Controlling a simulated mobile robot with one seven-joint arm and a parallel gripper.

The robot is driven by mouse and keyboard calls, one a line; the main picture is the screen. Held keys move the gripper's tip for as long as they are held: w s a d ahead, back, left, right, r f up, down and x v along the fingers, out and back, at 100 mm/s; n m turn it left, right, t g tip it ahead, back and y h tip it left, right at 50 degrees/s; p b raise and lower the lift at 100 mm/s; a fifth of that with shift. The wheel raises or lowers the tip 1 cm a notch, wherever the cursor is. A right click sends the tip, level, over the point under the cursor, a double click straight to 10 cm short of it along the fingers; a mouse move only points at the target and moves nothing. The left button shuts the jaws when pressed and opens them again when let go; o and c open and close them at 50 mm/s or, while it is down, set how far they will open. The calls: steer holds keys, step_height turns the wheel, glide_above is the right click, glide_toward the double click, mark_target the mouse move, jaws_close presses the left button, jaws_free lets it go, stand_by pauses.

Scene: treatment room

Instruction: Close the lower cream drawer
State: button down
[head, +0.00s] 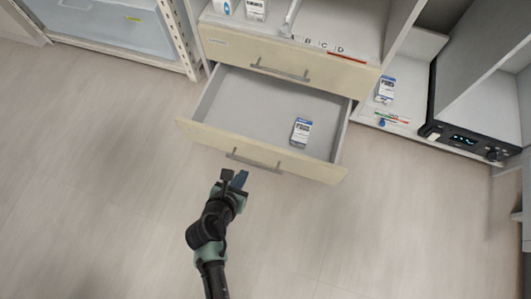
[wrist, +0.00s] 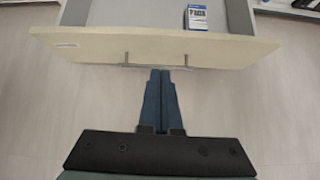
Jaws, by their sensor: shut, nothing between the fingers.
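The lower cream drawer (head: 264,151) is pulled out in the head view, with a grey bar handle (head: 254,160) on its front. A small white and blue box (head: 301,131) lies inside it. The drawer front (wrist: 155,48) also shows across the top of the wrist view. My gripper (head: 234,177) is in front of the drawer, close to the left part of the handle. In the wrist view its fingers (wrist: 159,75) are together and empty, pointing at the handle. I cannot tell whether the fingertips touch the handle or the drawer front.
The upper cream drawer (head: 290,62) above is shut. A shelf at right holds a box (head: 385,90) and a black device (head: 462,139) with a display. A bluish bin (head: 115,25) in a frame stands at upper left. The floor (head: 110,170) around is clear.

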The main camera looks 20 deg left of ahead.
steer(key=f, duration=0.2)
steer(key=b, duration=0.9)
glide_toward(260, 148)
steer(key=w+f, duration=0.2)
steer(key=f, duration=0.1)
steer(key=w+f, duration=0.1)
steer(key=shift+d+f, duration=0.15)
steer(key=shift+f, duration=0.15)
steer(key=shift+w+r+b, duration=0.15)
steer(key=shift+w+b, duration=0.2)
steer(key=shift+w, duration=0.2)
steer(key=shift+w+r, duration=0.1)
steer(key=shift+w, duration=0.05)
